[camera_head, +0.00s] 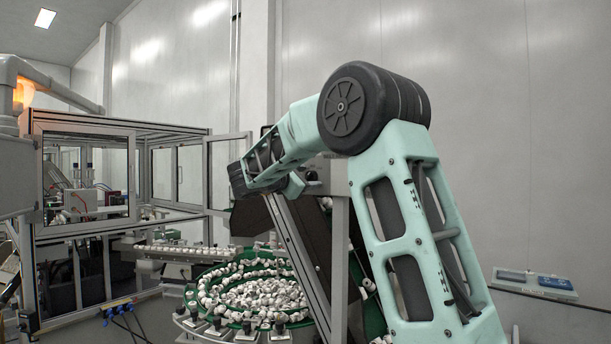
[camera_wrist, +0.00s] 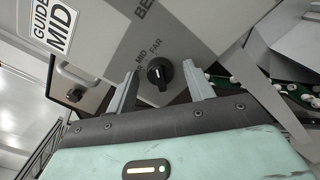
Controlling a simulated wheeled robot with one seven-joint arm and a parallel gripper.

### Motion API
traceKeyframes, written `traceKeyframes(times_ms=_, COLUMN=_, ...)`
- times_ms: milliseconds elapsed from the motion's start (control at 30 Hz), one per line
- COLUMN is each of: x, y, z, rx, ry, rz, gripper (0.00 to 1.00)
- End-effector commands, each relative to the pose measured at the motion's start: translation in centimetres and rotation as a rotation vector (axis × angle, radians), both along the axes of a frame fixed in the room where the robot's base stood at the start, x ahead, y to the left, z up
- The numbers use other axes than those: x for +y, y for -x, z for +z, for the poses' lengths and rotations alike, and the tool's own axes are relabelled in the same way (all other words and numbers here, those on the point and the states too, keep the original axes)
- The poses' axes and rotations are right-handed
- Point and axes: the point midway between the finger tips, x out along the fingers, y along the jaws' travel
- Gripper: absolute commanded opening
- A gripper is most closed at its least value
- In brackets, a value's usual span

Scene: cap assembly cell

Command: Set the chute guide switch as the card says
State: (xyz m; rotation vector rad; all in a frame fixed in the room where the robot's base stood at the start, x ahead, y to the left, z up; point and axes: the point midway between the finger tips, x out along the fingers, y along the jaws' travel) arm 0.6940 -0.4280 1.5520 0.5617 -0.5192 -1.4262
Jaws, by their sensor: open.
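The guide switch is a black round knob (camera_wrist: 160,73) on a grey panel in the wrist view. The labels MID and FAR are printed on the panel beside it. I cannot tell for certain which label the knob points to. The card (camera_wrist: 58,27), white with dark letters, reads GUIDE MID and is on the panel at upper left. My gripper (camera_wrist: 161,76) is open, with one grey finger on each side of the knob. Whether either finger touches it is unclear. In the head view the gripper's fingers cannot be made out beyond my arm.
A second dark knob (camera_wrist: 75,95) sits on the lower left of the box. A green round feeder (camera_head: 255,295) full of white caps stands below my arm in the head view. An aluminium-framed enclosure (camera_head: 85,225) stands at left. A sloping chute (camera_head: 300,250) is close behind my arm.

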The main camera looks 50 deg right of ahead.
Motion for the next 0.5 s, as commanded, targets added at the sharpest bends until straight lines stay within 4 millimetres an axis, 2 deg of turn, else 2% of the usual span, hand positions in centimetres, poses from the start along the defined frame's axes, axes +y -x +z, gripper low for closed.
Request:
traceKeyframes(times_ms=133, x=0.02, y=0.0, z=-0.01, rx=0.0, ry=0.0, rz=0.0, gripper=0.53)
traceKeyframes(times_ms=167, x=0.02, y=0.0, z=-0.01, rx=0.0, ry=0.0, rz=0.0, gripper=0.47)
traceKeyframes(times_ms=300, x=0.04, y=0.0, z=-0.01, rx=0.0, ry=0.0, rz=0.0, gripper=0.08)
traceKeyframes(times_ms=500, x=0.05, y=0.01, z=0.01, rx=0.005, ry=0.0, rz=-0.001, gripper=0.08)
